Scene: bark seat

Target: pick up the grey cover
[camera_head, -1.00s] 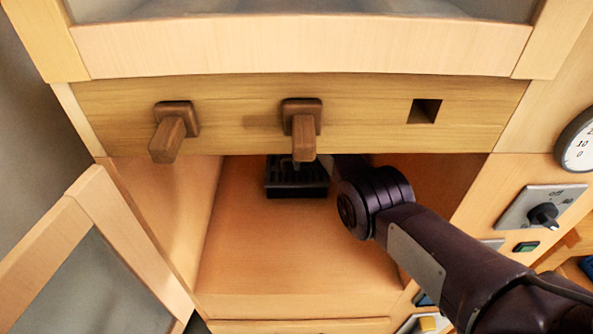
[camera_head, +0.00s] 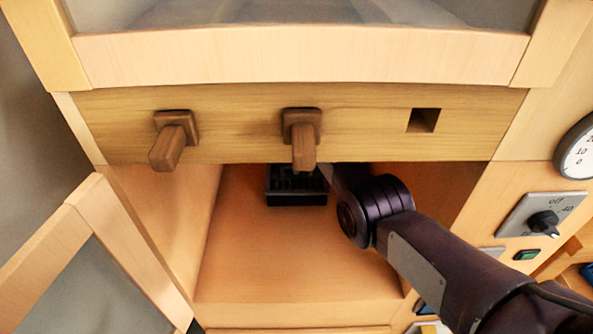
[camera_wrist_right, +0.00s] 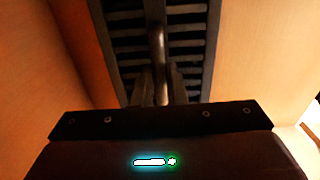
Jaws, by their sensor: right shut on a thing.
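The grey cover (camera_head: 297,199) is a dark slatted piece inside the open cabinet compartment, below the middle wooden peg. Its upper part is hidden by the wooden beam and peg. In the right wrist view the cover (camera_wrist_right: 192,48) shows dark slats with an upright bar-like handle (camera_wrist_right: 157,45) in the middle. My right gripper (camera_wrist_right: 161,82) is shut on that handle, one finger on each side. In the head view my right arm reaches in from the lower right and its gripper is hidden. My left gripper is in neither view.
The wooden beam (camera_head: 240,125) with two pegs and a square hole crosses above the compartment opening. The right compartment wall (camera_head: 445,190) is close to my arm. An open door (camera_head: 100,250) stands at left. The compartment floor (camera_head: 270,265) in front is clear.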

